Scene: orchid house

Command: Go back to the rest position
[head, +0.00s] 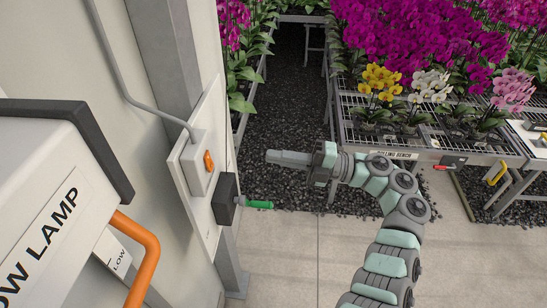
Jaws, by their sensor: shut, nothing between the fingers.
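My gripper (276,157) is at the end of my arm, held in the air over the dark gravel aisle near the middle of the head view. Its fingers point left toward the wall panel. The fingers are together and nothing shows between them. A clear gap lies between the fingertips and the panel. The arm reaches up from the bottom edge and bends to the left.
A grey panel (191,165) on the left wall carries an orange switch (208,161) and a green handle (258,204). A lamp housing (50,200) with an orange handle (137,255) fills the lower left. Orchids stand on a mesh bench (360,101) at right. The concrete floor (290,265) is clear.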

